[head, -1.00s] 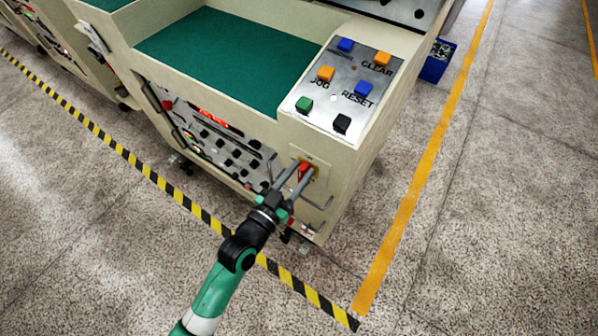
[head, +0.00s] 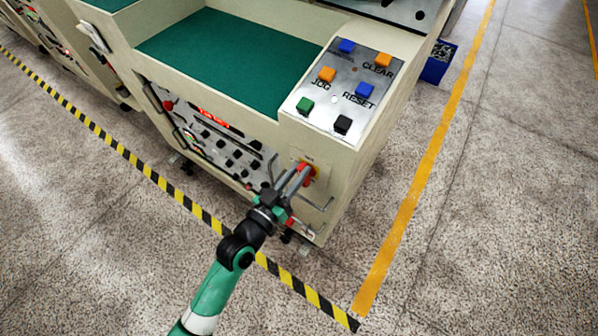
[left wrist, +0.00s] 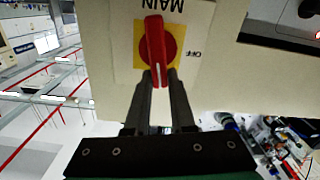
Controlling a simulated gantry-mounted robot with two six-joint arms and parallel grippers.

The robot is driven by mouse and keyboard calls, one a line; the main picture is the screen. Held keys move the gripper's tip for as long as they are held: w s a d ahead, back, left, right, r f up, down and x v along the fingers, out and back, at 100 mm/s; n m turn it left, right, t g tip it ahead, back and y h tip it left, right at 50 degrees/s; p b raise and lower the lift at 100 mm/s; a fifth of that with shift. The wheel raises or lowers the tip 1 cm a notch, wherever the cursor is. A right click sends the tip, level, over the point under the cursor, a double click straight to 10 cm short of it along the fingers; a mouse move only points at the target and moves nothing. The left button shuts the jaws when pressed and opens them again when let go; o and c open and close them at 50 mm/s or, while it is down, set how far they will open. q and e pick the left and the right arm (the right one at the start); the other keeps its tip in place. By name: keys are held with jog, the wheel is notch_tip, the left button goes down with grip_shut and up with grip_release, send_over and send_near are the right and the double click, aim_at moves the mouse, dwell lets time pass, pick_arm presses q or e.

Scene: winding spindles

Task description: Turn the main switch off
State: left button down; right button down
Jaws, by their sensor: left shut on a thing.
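The main switch is a red rotary knob (left wrist: 153,38) on a yellow plate in the left wrist view, with a thin white line along its handle. Its handle runs nearly up and down in that picture. The word MAIN, upside down, is above it, and OFF is to its right. In the head view the red switch (head: 309,171) is on the machine's front near the right corner, partly hidden by the fingers. My left gripper (head: 302,174) is shut on the handle; its fingertips (left wrist: 161,76) lie on either side of it. My right gripper is not in view.
The cream machine has a button panel (head: 340,93) on top, a green surface (head: 230,60) and a control panel (head: 220,140) left of the switch. A bent metal handle (head: 318,204) sits just below the switch. Open floor (head: 480,230) lies to the right.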

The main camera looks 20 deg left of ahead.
pick_arm(q)
jog(key=n, duration=0.2)
jog(key=a+n, duration=0.1)
jog(key=shift+f+n, duration=0.15)
jog(key=shift+n, duration=0.25)
jog(key=n, duration=0.4)
jog(key=shift+w+a+f+n, duration=0.15)
jog(key=shift+a+f+n, duration=0.15)
jog(key=shift+a+f, duration=0.1)
jog(key=n, duration=0.1)
jog(key=f+n, duration=0.1)
jog(key=n, duration=0.1)
jog(key=shift+a, duration=0.2)
jog(key=shift+a+f+n, duration=0.1)
jog(key=shift+f+n, duration=0.1)
jog(key=shift+n, duration=0.85)
jog(key=shift+f+n, duration=0.2)
jog(key=shift+n, duration=0.85)
jog(key=c, duration=0.8)
grip_release()
jog(key=shift+o, duration=0.2)
